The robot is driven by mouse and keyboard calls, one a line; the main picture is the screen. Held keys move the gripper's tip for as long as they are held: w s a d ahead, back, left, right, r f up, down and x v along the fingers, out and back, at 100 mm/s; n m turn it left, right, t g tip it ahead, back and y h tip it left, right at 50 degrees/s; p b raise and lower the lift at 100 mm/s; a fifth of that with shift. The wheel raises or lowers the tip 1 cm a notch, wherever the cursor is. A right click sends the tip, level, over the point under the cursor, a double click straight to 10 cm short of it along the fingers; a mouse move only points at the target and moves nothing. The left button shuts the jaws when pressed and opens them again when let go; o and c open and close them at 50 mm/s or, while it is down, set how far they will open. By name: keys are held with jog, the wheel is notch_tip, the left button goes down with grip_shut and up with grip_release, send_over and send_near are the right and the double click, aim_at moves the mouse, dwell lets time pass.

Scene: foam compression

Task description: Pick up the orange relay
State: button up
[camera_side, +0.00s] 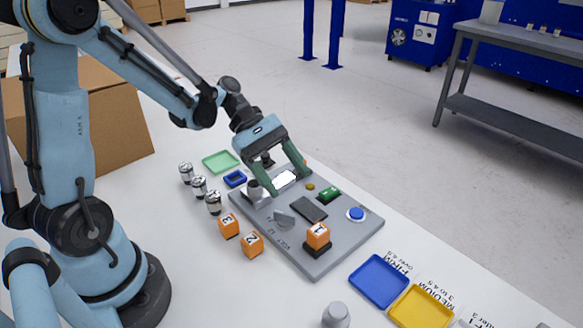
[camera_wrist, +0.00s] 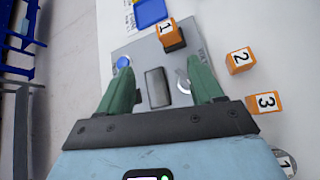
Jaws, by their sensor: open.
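Three orange cubes with white numbered faces are in view. The cube marked 1 (camera_side: 318,236) sits on a black base on the grey board (camera_side: 350,240); it also shows at the top of the wrist view (camera_wrist: 170,32). Cube 2 (camera_side: 252,244) and cube 3 (camera_side: 228,226) stand on the white table beside the board; both show at the right of the wrist view, cube 2 (camera_wrist: 240,59) and cube 3 (camera_wrist: 264,102). My gripper (camera_side: 287,179) is open and empty over the board's far part, apart from all three cubes.
The board carries a dark rectangle (camera_side: 308,208), a blue button (camera_side: 356,214), a green part (camera_side: 328,194) and a grey lever (camera_side: 285,218). Silvery cans (camera_side: 200,188) stand left. Blue (camera_side: 379,281) and yellow (camera_side: 421,307) trays lie near the front, beside a grey cylinder (camera_side: 336,316).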

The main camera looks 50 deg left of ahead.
aim_at(314, 226)
jog(key=n+h, duration=0.1)
jog(key=a+f+n+g+h, duration=0.1)
jog(key=h, duration=0.1)
jog(key=shift+s+a+f, duration=0.15)
jog(key=shift+s, duration=0.05)
jog(key=x, duration=1.1)
jog(key=shift+s+d+f, duration=0.25)
jog(key=shift+c, duration=0.3)
jog(key=c, duration=1.2)
jog(key=shift+o, duration=0.2)
jog(key=shift+r, duration=0.15)
